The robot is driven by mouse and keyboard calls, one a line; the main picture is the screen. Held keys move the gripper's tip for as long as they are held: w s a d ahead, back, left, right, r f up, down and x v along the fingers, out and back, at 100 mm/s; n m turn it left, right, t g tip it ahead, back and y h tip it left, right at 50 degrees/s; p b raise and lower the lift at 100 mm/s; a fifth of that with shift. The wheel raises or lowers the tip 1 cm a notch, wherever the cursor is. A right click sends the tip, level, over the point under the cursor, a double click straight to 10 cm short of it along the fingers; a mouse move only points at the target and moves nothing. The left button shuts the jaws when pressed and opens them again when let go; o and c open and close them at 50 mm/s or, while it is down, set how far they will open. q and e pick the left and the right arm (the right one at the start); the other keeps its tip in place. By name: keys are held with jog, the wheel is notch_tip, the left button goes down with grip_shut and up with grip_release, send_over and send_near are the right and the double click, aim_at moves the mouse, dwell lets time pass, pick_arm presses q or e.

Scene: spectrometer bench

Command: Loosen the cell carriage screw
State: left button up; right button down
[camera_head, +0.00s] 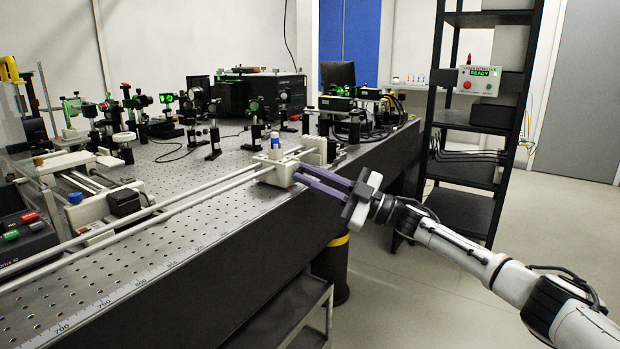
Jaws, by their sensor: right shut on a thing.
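The cell carriage (268,172) is a pale block sitting on two long white rails near the front edge of the optical bench. A small white vial with a blue cap (275,142) stands upright on it. My right gripper (299,172) reaches in from the right, its two purple fingers pointing left with their tips at the carriage's right side. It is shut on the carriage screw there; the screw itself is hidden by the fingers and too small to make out. My left gripper is not in view.
The perforated bench (190,235) has a scale along its front edge. Several optics mounts stand behind the rails. A motor stage (115,203) sits at left. Floor at right is clear.

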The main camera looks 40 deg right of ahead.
jog(key=n+g, duration=0.1)
jog(key=n, duration=0.2)
jog(key=n+g+y, duration=0.1)
jog(key=n, duration=0.2)
jog(key=shift+d+r+n+g+p, duration=0.1)
jog(key=shift+d+n+g+p, duration=0.05)
jog(key=shift+n+g+p, duration=0.2)
jog(key=shift+n, duration=0.25)
jog(key=c, duration=1.7)
grip_release()
jog(key=shift+c, duration=0.2)
jog(key=v, duration=1)
jog(key=shift+d, duration=0.15)
jog(key=shift+s+r, duration=0.1)
